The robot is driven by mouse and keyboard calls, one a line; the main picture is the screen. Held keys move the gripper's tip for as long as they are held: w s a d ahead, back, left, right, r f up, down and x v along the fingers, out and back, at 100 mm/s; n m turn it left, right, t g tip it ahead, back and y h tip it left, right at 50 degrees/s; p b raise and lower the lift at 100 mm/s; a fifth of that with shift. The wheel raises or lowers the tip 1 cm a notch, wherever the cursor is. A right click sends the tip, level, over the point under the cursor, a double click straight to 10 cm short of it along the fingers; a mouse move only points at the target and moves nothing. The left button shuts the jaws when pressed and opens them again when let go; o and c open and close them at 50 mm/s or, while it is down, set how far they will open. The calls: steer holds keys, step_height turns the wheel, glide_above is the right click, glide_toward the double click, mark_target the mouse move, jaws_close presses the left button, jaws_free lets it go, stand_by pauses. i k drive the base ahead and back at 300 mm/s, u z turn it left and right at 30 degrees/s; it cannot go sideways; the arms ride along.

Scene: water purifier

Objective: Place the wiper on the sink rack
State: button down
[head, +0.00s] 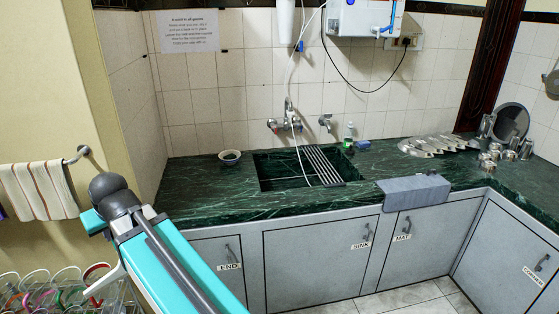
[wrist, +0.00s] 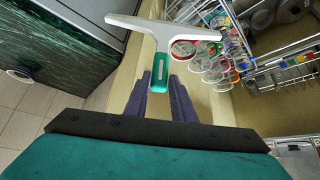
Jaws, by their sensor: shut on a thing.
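The wiper (wrist: 163,30) has a white T-shaped head and a green handle. In the wrist view my gripper (wrist: 160,82) is shut on the green handle, with the white head pointing away beyond the fingertips. In the head view the sink rack (head: 325,165) is a set of parallel metal bars across the right part of the dark green sink (head: 270,172). My arm shows at the lower left there, well left of the sink and rack. The gripper's hold on the wiper cannot be made out in the head view.
A bowl (head: 230,157) stands left of the sink. A soap bottle (head: 349,133) and blue sponge (head: 362,144) are behind the rack. A grey mat (head: 413,191) hangs over the counter edge. A wire dish rack (wrist: 285,70) with cups is close to the wiper.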

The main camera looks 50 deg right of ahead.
mark_target(321, 164)
steer(key=z, duration=1)
steer(key=i, duration=1.6)
